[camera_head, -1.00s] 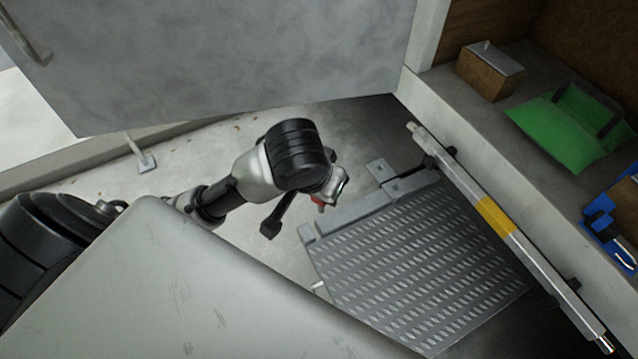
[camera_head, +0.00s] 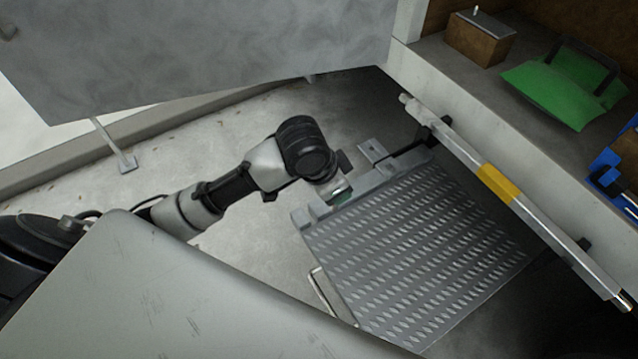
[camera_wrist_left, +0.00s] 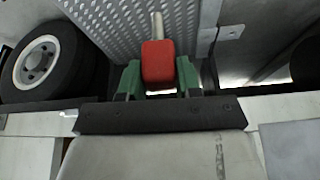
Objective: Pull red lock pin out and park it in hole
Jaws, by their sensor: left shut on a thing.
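The pin's bare metal shaft points away from the gripper, in front of the tread plate. In the head view the pin is hidden by the gripper. I cannot tell whether the shaft's tip sits in a hole. My right gripper is in neither view.
A bar with a yellow band (camera_head: 497,184) runs along the plate's right side. A ledge beyond holds a green bag (camera_head: 565,88), a brown box (camera_head: 480,40) and a blue item (camera_head: 612,165). A large grey panel (camera_head: 200,45) stands behind. A wheel (camera_wrist_left: 42,62) shows in the wrist view.

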